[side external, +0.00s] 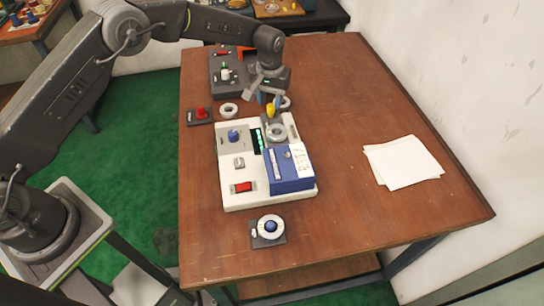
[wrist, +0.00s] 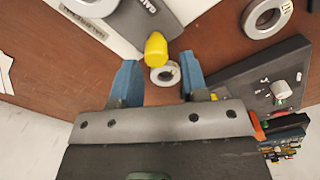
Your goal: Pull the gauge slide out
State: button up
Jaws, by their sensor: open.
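The gauge slide is a grey plate (wrist: 140,18) with lettering and a yellow knob (wrist: 155,48) at its end. In the side view the yellow knob (side external: 270,111) shows at the back edge of the white machine (side external: 228,195). My gripper (wrist: 160,76) is open, its two blue fingers apart. In the wrist view the knob lies just beyond the fingertips, roughly between them, with no visible contact. In the side view my gripper (side external: 271,101) is close to the knob and partly hides the slide's end. A metal ring (side external: 276,132) lies on the machine near the slide.
A blue block (side external: 291,172) stands on the machine's front right. A loose ring (side external: 228,110) lies behind it, near a red-knobbed box (side external: 201,114). A dark panel (side external: 228,76) is at the back. White paper (side external: 402,162) lies right; the table around it is clear.

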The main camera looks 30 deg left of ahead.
jog(key=shift+r, duration=2.1)
jog(key=shift+r, duration=0.3)
jog(key=s+a+r+m+t, duration=0.1)
jog(key=s+a+r, duration=0.2)
jog(key=s+r, duration=0.6)
jog(key=s+a+r+t, duration=0.2)
jog(key=s+r, duration=0.5)
jog(key=r, duration=0.4)
jog(key=s+a+m+t, duration=0.2)
jog(key=s+a, duration=0.1)
jog(key=s, duration=1.7)
jog(key=shift+s+f+t, duration=0.3)
jog(key=shift+s, duration=0.05)
